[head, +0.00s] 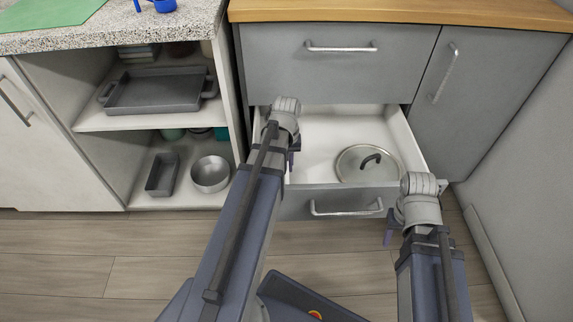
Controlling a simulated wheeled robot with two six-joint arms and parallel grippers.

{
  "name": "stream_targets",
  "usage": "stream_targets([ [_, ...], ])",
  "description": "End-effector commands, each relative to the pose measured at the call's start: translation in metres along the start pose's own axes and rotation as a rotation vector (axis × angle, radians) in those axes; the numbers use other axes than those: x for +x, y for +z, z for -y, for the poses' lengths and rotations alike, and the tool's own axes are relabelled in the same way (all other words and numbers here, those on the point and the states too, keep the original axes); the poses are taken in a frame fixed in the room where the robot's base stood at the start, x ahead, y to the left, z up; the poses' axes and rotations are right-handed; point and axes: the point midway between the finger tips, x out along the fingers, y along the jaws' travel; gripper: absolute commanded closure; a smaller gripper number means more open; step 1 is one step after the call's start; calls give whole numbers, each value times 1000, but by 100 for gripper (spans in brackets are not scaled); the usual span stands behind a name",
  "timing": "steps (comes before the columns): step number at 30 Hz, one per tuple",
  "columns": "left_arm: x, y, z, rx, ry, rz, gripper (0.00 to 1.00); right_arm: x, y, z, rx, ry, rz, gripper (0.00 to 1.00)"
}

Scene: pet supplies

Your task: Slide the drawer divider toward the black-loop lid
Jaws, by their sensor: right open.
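The open lower drawer (330,121) holds a round grey lid with a black loop handle (355,171), which lies flat in its right front part. I cannot make out a drawer divider; my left arm covers the drawer's left side. My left gripper (292,160) points down inside the drawer, left of the lid and apart from it; it is mostly hidden and its jaws cannot be judged. My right gripper (390,237) is open, outside the drawer near its front right corner, with nothing seen in it.
The drawer front has a metal handle (347,209). A closed drawer (270,60) sits above under a wooden counter (400,11). Open shelves at left hold a dark tray (155,93), a loaf pan (161,176) and a metal bowl (210,174). The drawer floor between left gripper and lid looks clear.

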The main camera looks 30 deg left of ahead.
Motion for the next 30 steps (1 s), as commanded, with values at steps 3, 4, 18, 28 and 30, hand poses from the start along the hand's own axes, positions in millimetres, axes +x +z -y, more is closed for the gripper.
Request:
stream_targets([
  [3,0,0,0,0,0,0,100,0,0,0,0,0,0,50],
  [4,0,0,0,0,0,0,100,0,0,0,0,0,0,50],
  [18,0,0,0,0,0,0,100,0,0,0,0,0,0,50],
  [28,0,-2,-50,7,0,0,100,0,0,0,0,0,0,50],
  [30,0,-2,-69,7,0,0,100,0,0,0,0,0,0,50],
])
